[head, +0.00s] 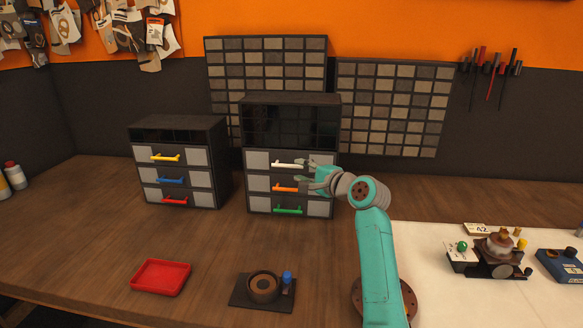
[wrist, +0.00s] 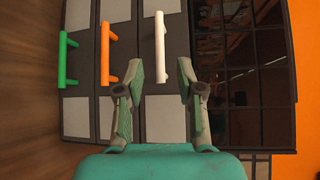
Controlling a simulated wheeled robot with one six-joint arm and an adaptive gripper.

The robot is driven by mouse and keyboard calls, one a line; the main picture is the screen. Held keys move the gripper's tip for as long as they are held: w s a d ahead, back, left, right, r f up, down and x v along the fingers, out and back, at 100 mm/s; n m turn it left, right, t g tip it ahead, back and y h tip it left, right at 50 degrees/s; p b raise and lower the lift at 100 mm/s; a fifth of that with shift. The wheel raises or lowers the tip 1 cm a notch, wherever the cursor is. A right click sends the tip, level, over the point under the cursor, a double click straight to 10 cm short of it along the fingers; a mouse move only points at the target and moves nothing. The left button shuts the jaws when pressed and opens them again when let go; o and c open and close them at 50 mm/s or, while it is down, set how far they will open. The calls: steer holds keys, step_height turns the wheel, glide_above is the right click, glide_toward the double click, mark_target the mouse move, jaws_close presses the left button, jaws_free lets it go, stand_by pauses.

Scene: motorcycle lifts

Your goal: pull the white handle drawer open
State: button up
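The white handle (head: 287,165) is on the top drawer of the right-hand cabinet, above the orange and green handles. The drawer front looks flush with the cabinet. In the wrist view the white handle (wrist: 160,45) runs up the picture, its near end between my fingertips. My gripper (head: 305,173) is at the right end of that handle. In the wrist view my gripper (wrist: 161,70) is open, one finger on each side of the handle, with visible gaps. Whether the fingers reach as deep as the bar, I cannot tell.
The orange handle (wrist: 105,55) sits close beside my left finger in the wrist view, the green handle (wrist: 64,60) beyond it. A second cabinet (head: 176,128) stands to the left. A red tray (head: 160,290) and a black fixture (head: 246,295) lie in front on the bench.

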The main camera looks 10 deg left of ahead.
mark_target(291, 167)
steer(key=shift+x, duration=2.7)
jaws_close()
